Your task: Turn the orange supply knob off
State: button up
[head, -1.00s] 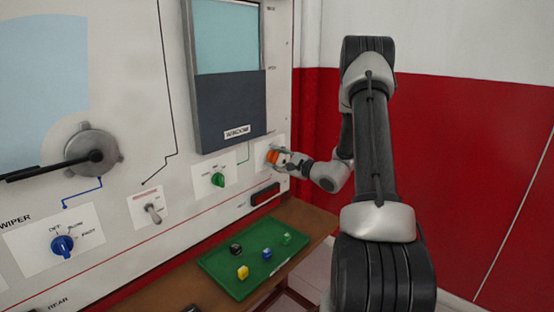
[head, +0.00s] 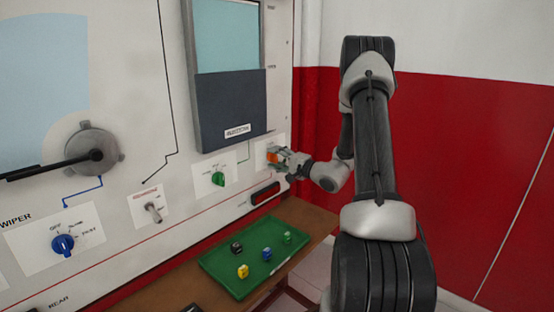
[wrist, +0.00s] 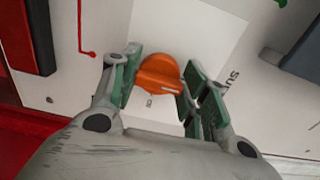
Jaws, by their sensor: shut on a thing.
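The orange supply knob (head: 272,157) is on a white label plate at the right end of the panel. In the wrist view the orange knob (wrist: 158,74) sits between the two green-padded fingers, its white pointer line toward the right finger. My gripper (head: 281,158) is at the panel, shut on the knob; it also shows in the wrist view (wrist: 160,85). Most of the plate's lettering is hidden or cut off, so I cannot read the knob's setting.
A green knob (head: 218,179), a toggle switch (head: 152,212) and a blue knob (head: 63,244) lie left along the panel. The window unit (head: 230,108) is above. A green tray (head: 225,275) with several small coloured pieces lies on the brown shelf (head: 309,218) below.

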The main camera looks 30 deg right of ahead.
jog(key=shift+f, duration=0.1)
dwell(0.3)
jog(key=o, duration=1)
jog(key=shift+s, duration=0.1)
jog(key=v, duration=1.2)
